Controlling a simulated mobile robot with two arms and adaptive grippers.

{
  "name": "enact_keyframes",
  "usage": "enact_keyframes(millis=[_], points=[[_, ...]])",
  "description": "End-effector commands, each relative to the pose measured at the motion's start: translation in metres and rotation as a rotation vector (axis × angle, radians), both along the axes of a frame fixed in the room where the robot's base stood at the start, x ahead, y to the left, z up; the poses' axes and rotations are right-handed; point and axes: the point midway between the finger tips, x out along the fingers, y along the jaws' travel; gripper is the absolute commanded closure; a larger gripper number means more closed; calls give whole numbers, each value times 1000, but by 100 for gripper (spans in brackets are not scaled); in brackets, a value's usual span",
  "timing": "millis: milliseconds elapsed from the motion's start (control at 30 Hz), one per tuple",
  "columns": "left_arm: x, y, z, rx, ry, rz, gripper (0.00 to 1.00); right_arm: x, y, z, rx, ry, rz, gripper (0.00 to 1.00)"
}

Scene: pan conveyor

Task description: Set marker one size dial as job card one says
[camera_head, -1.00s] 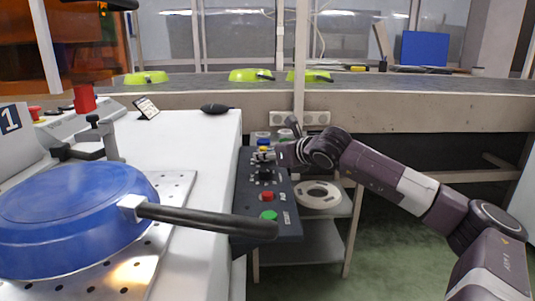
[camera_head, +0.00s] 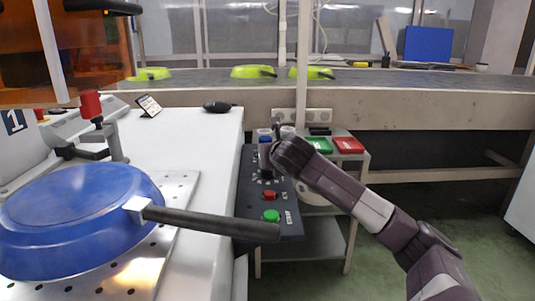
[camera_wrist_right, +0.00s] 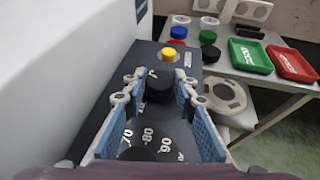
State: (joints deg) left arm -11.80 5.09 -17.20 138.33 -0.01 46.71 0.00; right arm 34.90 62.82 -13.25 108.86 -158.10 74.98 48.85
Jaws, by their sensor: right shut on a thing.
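Marker one's dark control panel (camera_head: 253,215) hangs at the right edge of the white bench. In the right wrist view its upper black knob (camera_wrist_right: 158,88) sits between the fingertips of my right gripper (camera_wrist_right: 160,84), which is shut on it. In the head view the lower dial (camera_head: 266,180) shows and my arm covers the upper knob. A small card on a stand (camera_head: 149,106), perhaps job card one, is unreadable. My left gripper is out of view.
A blue pan (camera_head: 75,220) lies on a perforated plate, its handle reaching across the panel. Green (camera_head: 317,145) and red (camera_head: 347,145) trays stand on a side table.

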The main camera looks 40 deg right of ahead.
Motion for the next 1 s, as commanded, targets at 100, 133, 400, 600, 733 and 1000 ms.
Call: enact_keyframes(millis=[100,133,400,600,733,1000], points=[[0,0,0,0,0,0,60,0,1,-2,1,4,-1,98],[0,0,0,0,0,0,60,0,1,-2,1,4,-1,98],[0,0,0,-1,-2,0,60,0,1,-2,1,5,1,62],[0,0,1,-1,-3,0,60,0,0,-1,0,4,1,56],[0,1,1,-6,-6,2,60,-1,0,-1,-1,3,1,56],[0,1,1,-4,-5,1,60,-24,14,11,-4,2,2,56]])
